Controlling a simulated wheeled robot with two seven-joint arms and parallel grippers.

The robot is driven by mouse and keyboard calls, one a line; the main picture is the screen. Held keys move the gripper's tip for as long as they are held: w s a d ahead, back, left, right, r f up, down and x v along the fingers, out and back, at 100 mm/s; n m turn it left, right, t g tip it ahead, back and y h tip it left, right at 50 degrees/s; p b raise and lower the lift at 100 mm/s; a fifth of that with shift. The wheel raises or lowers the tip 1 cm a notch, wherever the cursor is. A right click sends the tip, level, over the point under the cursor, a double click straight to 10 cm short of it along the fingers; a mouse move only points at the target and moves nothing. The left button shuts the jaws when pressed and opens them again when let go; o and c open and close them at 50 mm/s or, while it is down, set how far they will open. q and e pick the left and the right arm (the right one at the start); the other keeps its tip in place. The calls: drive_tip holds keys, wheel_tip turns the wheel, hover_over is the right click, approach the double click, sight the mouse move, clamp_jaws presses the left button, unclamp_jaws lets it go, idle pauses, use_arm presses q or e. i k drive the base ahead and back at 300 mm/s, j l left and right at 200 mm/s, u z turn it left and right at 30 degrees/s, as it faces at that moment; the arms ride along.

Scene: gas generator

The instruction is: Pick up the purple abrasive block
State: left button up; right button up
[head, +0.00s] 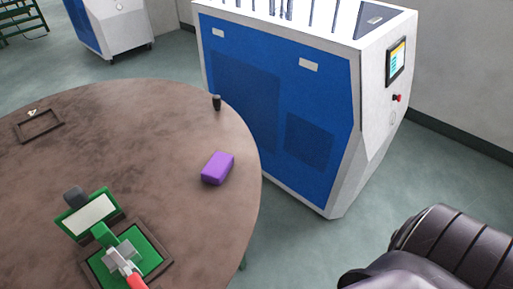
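The purple abrasive block (218,168) lies flat on the round brown table (150,150), near its right edge. Its top and front sides show, and nothing covers it or touches it from above. Neither of my grippers shows in the head view, so their distance from the block cannot be told.
A green stand with a pale panel (90,215) and a green tray (150,255) holding a grey-and-red item are at front left. A small black piece (217,103) stands near the far edge. An empty-looking frame (38,125) lies left.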

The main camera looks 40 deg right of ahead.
sight(217, 168)
drive_tip(key=z, duration=0.75)
drive_tip(key=u, duration=1.6)
drive_tip(key=z, duration=1.6)
